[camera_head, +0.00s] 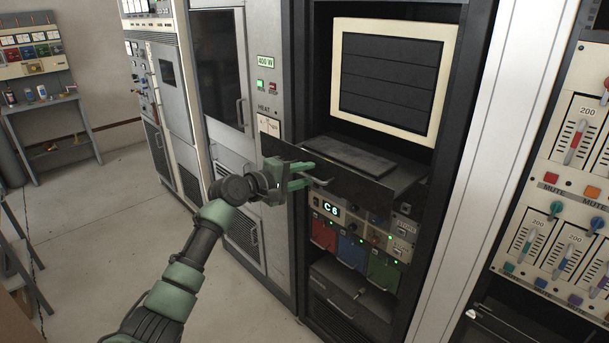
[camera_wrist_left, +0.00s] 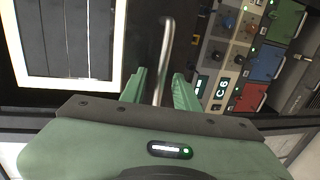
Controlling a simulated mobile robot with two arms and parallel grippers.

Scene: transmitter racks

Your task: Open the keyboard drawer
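The keyboard drawer is a dark tray in the rack under the cream-framed monitor, with a wide black front panel (camera_head: 350,192). The panel stands out from the rack, and a dark keyboard (camera_head: 350,156) shows on the tray behind it. A metal bar handle (camera_wrist_left: 164,50) is on the panel; in the head view it is mostly hidden by my fingers. My left gripper (camera_head: 308,176) is at the handle, its green fingers on either side of the bar. In the left wrist view, small gaps show between the bar and the fingers (camera_wrist_left: 160,92). My right gripper is not in view.
The monitor (camera_head: 440,88) is above the drawer. Below are a C6 display panel (camera_head: 331,209) and red, blue and green modules (camera_head: 350,250). A grey cabinet (camera_head: 262,30) stands left, a slider panel (camera_head: 570,200) right. Open floor (camera_head: 110,240) lies at left.

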